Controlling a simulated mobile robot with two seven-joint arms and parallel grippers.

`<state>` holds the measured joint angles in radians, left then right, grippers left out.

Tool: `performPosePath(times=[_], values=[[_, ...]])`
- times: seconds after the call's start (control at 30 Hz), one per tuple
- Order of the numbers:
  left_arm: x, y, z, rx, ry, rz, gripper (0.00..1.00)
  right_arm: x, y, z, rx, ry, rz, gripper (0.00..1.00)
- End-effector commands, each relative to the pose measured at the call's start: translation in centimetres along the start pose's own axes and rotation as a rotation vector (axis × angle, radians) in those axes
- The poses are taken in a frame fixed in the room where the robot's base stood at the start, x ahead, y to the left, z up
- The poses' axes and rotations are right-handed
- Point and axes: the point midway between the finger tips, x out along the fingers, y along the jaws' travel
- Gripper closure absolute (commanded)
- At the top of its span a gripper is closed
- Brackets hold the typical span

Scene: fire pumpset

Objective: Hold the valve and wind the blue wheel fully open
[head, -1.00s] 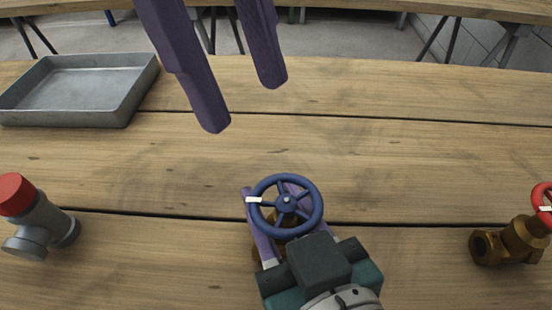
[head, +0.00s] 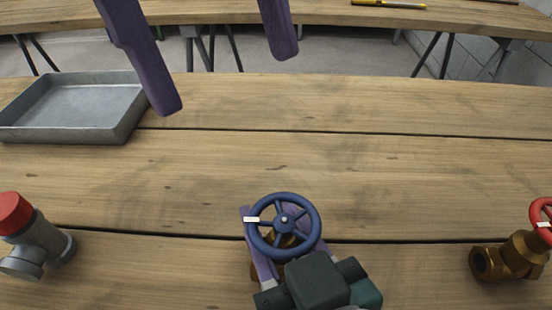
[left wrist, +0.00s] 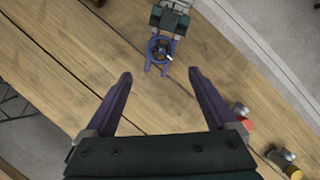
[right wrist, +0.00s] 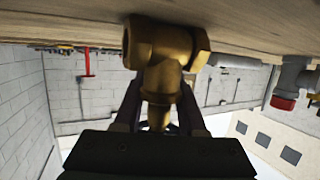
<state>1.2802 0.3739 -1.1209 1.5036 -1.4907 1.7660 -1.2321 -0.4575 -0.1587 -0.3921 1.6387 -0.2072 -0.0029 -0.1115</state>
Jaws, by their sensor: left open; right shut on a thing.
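The blue wheel (head: 309,243) faces up on top of a brass valve, with a white mark on the left of its rim. In the right wrist view the brass valve body (right wrist: 165,50) sits between the fingers of my right gripper (right wrist: 158,100), which is shut on it. In the head view that gripper's purple fingers flank the valve beneath the wheel. My left gripper (head: 225,75) is open and empty, high above the table and apart from the wheel. In the left wrist view its fingers (left wrist: 158,82) are spread, with the blue wheel (left wrist: 150,48) beyond them.
A grey metal tray (head: 122,135) lies at the back left. A grey fitting with a red cap (head: 38,245) stands at the left. A brass valve with a red wheel (head: 515,258) lies at the right. The table's middle (head: 330,165) is clear.

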Motion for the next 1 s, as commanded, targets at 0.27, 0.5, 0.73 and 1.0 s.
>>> performPosePath(times=[0.27,0.5,0.73,1.0], values=[[4.3,-0.1,0.0,0.007,-0.005,-0.008,0.0,0.0,0.0,0.0,0.0,0.001,0.0,1.0],[9.1,-0.1,0.1,0.006,-0.004,-0.006,0.0,0.0,0.0,0.0,0.0,0.001,0.0,1.0],[11.5,-0.1,0.0,0.005,-0.003,-0.004,0.0,0.0,0.0,0.0,0.0,0.001,0.0,1.0],[11.8,-0.1,0.0,0.006,-0.001,-0.003,0.0,0.0,0.0,0.0,0.0,0.001,0.0,1.0]])
